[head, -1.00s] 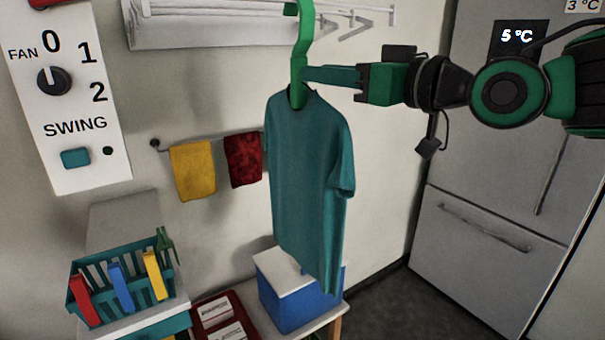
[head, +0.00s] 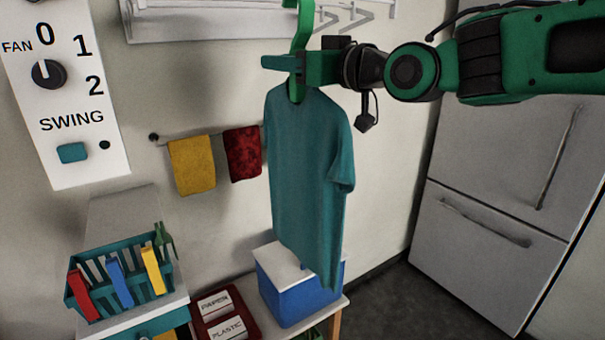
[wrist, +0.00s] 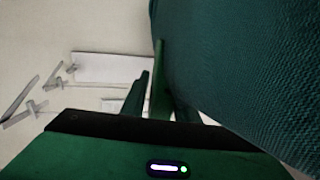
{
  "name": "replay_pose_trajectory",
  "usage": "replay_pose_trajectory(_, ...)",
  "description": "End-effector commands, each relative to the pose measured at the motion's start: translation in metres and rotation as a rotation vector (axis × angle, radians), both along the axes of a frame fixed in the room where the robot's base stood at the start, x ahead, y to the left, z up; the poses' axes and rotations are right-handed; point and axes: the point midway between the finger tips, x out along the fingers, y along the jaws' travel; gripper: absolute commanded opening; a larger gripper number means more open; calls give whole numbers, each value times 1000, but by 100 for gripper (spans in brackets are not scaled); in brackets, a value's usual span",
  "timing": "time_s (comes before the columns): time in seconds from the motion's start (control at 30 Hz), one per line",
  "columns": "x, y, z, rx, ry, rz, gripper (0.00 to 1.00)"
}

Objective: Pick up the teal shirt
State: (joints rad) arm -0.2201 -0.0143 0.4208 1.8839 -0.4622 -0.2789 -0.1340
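The teal shirt (head: 305,185) hangs upright on a green hanger (head: 303,25) in the middle of the head view. My gripper (head: 278,63) is at the hanger's neck, just above the collar, with a fingertip showing left of it. In the wrist view the shirt (wrist: 245,70) fills the right side, and the green hanger (wrist: 160,85) stands close beside a dark teal finger (wrist: 139,97). The other finger is mostly hidden, so I cannot tell whether the fingers are closed on the hanger.
A white wall rack (head: 205,25) is behind at the top. A yellow towel (head: 192,165) and a red towel (head: 243,153) hang on a rail. Below are a teal basket (head: 90,310), a blue cooler (head: 310,302) and a red bin (head: 250,318). A fridge (head: 500,190) stands at right.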

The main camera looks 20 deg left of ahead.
Motion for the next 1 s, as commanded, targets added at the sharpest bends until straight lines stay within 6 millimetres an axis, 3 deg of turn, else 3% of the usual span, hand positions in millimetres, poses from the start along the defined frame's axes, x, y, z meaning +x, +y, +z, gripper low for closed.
replay_pose_trajectory(0.2, 0, 0, 0, 0, 0, 0, 25)
replay_pose_trajectory(0.3, 0, 0, 0, 0, 0, 0, 1)
replay_pose_trajectory(0.33, 0, 0, 0, 0, 0, 0, 0)
replay_pose_trajectory(1.0, 1, -1, 0, -1, 0, -1, 0)
